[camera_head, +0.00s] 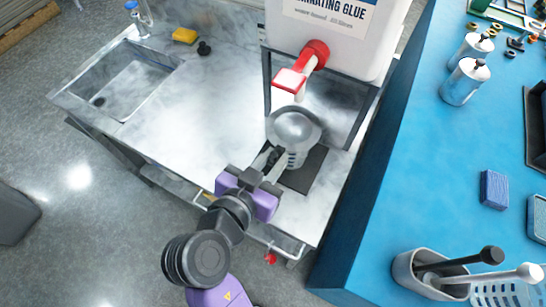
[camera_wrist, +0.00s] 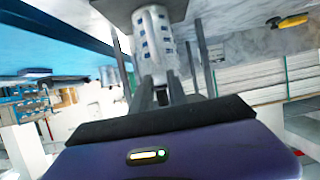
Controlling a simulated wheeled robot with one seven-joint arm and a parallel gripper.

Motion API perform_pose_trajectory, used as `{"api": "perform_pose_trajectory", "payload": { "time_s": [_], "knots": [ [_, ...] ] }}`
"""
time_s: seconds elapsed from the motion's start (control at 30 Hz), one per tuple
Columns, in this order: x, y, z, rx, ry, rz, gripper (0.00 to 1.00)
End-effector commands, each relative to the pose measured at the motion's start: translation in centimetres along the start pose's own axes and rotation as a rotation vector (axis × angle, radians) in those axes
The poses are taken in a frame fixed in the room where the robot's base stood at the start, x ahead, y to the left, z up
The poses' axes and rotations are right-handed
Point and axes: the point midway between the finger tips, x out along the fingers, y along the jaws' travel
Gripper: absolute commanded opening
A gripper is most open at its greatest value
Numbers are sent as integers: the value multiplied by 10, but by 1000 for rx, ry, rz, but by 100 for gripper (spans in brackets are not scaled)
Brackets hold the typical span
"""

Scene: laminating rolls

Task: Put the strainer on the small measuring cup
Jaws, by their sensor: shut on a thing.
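The strainer (camera_head: 294,125) is a grey round bowl under the red tap, in the head view. The small measuring cup (camera_head: 294,161), pale with blue marks, stands on a dark mat directly below it, its top hidden by the bowl. The cup also shows upside down in the wrist view (camera_wrist: 153,40), just beyond my fingers. My gripper (camera_head: 270,160) is at the near left side of the bowl, shut on the strainer's dark handle. Whether the bowl touches the cup's rim cannot be told.
A white glue tank (camera_head: 340,35) with a red tap (camera_head: 303,68) stands on a metal frame around the mat (camera_head: 308,176). A sink (camera_head: 130,83) and yellow sponge (camera_head: 185,36) are left. A blue table (camera_head: 420,150) with metal canisters is right. The counter's middle is clear.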

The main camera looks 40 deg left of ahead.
Motion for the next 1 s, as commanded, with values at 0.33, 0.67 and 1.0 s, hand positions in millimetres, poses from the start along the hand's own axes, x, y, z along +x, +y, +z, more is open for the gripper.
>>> {"api": "perform_pose_trajectory", "payload": {
  "time_s": [0.33, 0.67, 1.0],
  "knots": [
    [4, 0, 10, 0, 1, 0, 0],
    [4, 0, 9, 0, 0, 0, 41],
    [-4, 0, -6, 0, 0, -1, 41]
  ]
}}
